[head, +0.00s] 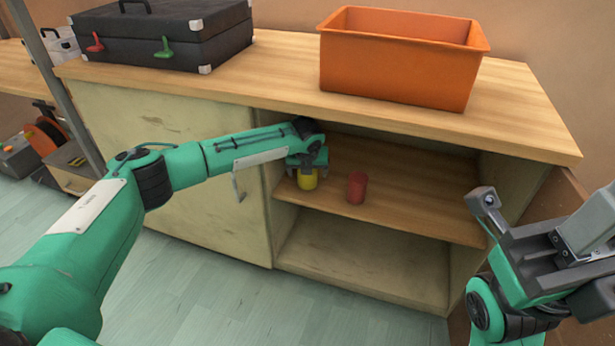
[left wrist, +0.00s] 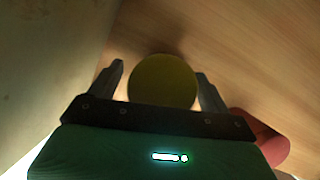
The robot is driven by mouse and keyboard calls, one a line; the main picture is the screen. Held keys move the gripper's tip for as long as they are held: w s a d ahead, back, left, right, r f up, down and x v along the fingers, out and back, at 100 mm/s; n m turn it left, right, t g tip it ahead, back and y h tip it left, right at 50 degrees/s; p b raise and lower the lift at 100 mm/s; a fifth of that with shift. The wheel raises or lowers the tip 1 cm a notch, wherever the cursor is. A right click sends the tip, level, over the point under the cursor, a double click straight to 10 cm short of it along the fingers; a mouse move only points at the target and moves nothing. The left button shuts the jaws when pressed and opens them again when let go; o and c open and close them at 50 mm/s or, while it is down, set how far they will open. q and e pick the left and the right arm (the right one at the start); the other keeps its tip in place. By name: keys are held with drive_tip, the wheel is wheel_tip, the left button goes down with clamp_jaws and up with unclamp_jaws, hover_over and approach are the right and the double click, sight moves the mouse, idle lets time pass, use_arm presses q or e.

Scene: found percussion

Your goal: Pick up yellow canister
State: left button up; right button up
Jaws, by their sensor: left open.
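The yellow canister (head: 307,181) stands on the cabinet's inner shelf, near its left side. In the left wrist view its round yellow top (left wrist: 162,82) lies between the two fingers. My left gripper (head: 307,170) is open around the canister, one finger on each side; it also shows in the left wrist view (left wrist: 160,90). The upper part of the canister is hidden by the gripper in the head view. My right gripper (head: 487,199) is at the right, in front of the cabinet, away from the canister; its jaw state is unclear.
A red canister (head: 357,187) stands on the shelf (head: 410,195) just right of the yellow one. The wooden countertop (head: 270,85) is close above my left gripper. An orange bin (head: 395,65) and a black case (head: 160,35) sit on it. The cabinet's left door (head: 170,160) is beside the opening.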

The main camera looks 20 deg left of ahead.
use_arm(q)
drive_tip(key=c, duration=1.1)
drive_tip(key=shift+r, duration=0.1)
